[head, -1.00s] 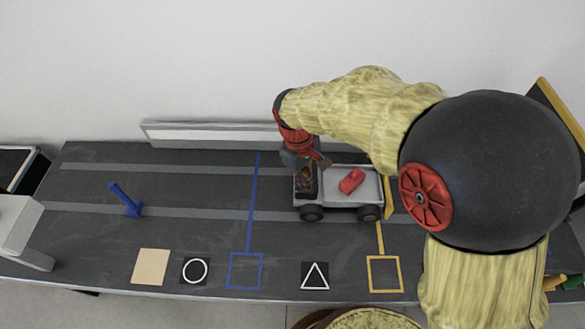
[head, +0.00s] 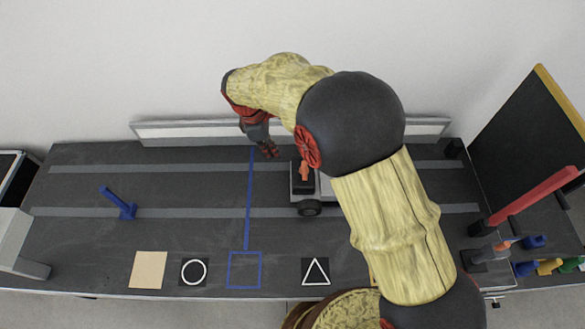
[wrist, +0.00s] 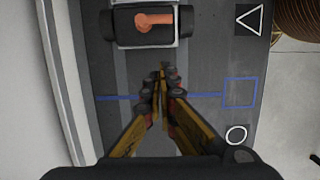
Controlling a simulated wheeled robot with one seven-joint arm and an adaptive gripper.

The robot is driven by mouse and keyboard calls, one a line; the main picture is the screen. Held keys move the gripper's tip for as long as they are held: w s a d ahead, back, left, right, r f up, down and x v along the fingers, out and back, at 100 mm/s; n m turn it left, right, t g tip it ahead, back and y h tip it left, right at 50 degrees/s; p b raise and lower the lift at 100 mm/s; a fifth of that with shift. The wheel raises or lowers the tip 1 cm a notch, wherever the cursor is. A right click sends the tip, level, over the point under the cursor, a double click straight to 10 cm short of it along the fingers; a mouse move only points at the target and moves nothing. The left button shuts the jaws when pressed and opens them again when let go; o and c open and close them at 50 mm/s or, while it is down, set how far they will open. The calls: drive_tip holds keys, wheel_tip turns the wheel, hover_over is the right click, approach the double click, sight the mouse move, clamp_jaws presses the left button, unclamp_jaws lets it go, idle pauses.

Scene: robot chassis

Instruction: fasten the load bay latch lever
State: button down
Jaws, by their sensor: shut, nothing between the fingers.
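The orange lever (head: 304,172) lies on the dark left end of the small wheeled cart (head: 299,196). My arm hides most of the cart's load bay in the head view.
The cart stands on a dark table (head: 80,230) with grey lanes and a blue line (head: 249,200). A blue post (head: 118,203) stands at left. A low white rail (head: 180,130) runs along the back. Stands with red bars (head: 535,197) are at right. The left lanes are mostly clear.

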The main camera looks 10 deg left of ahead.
drive_tip(key=d+f+b, duration=0.1)
drive_tip(key=d+f, duration=0.1)
drive_tip(key=f, duration=0.1)
drive_tip(key=w+d+f+b, duration=0.1)
drive_tip(key=d+f+b, duration=0.1)
drive_tip(key=f, duration=0.2)
drive_tip(key=d+f+b, duration=0.1)
drive_tip(key=d+f, duration=0.1)
drive_tip(key=f, duration=0.1)
drive_tip(key=shift+w+f+b, duration=0.15)
drive_tip(key=shift+f+b, duration=0.15)
drive_tip(key=shift+b, duration=0.05)
drive_tip(key=shift+d+r+p, duration=0.1)
drive_tip(key=shift+d+p, duration=0.05)
drive_tip(key=shift+p, duration=0.25)
